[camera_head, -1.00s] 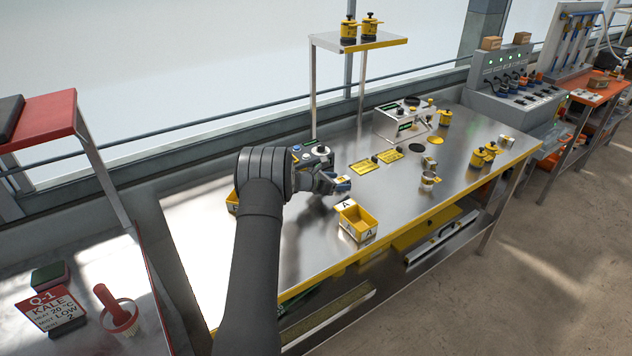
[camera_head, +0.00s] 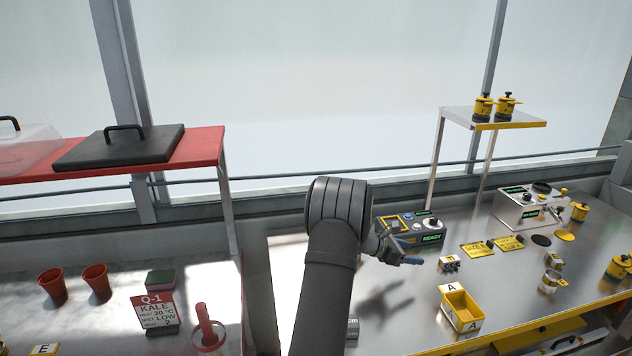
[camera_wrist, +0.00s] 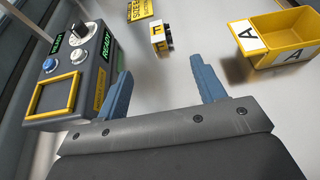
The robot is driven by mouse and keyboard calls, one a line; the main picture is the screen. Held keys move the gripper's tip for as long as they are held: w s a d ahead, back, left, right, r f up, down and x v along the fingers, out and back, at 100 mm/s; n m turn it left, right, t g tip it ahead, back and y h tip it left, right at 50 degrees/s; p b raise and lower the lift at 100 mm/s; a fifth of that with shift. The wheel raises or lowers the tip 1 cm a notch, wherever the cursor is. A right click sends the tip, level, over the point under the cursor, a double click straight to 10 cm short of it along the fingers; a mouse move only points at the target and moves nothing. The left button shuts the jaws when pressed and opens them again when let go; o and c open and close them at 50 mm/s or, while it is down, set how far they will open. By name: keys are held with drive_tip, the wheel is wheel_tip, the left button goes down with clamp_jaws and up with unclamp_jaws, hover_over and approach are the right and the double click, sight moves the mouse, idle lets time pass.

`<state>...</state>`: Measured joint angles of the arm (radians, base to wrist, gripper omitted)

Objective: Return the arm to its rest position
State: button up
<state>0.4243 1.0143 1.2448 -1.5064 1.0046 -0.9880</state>
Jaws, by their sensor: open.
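My gripper (camera_head: 408,254) is in the middle of the head view, at the end of my dark arm, above the left part of the steel table (camera_head: 400,325). In the wrist view my gripper (camera_wrist: 165,88) shows two blue fingers spread wide apart with nothing between them. A grey control box (camera_head: 420,230) with a green READY display stands just behind it; it also shows at the left of the wrist view (camera_wrist: 75,75). A small block marked F (camera_wrist: 161,38) sits beyond the fingertips, apart from them.
A yellow bin marked A (camera_head: 462,308) stands right of my gripper. Yellow plates (camera_head: 478,250), a metal cup (camera_head: 551,281) and a white device (camera_head: 528,206) are farther right. The left bench holds red cups (camera_head: 97,281), a Q-1 KALE sign (camera_head: 155,311) and a red brush (camera_head: 207,330).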

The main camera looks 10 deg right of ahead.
sight(449, 260)
drive_tip(key=x, duration=1.7)
drive_tip(key=shift+d+f, duration=0.1)
drive_tip(key=shift+d, duration=0.2)
drive_tip(key=shift+a, duration=0.1)
drive_tip(key=v, duration=1.7)
drive_tip(key=shift+a, duration=0.35)
drive_tip(key=x, duration=1.7)
drive_tip(key=shift+s+d, duration=0.1)
drive_tip(key=shift+d, duration=0.25)
wheel_tip(449, 260, up, 8)
drive_tip(key=shift+d+r, duration=0.1)
drive_tip(key=shift+r, duration=0.05)
drive_tip(key=w+a+r+n+t, duration=0.1)
drive_tip(key=w+a, duration=0.3)
drive_tip(key=a, duration=0.6)
drive_tip(key=w+a+r+n+t+y, duration=0.1)
drive_tip(key=w+a+r+n+t, duration=0.1)
drive_tip(key=a, duration=0.8)
drive_tip(key=shift+w+r+n+t, duration=0.15)
drive_tip(key=shift+w+n+t, duration=0.55)
drive_tip(key=shift+w+t, duration=0.35)
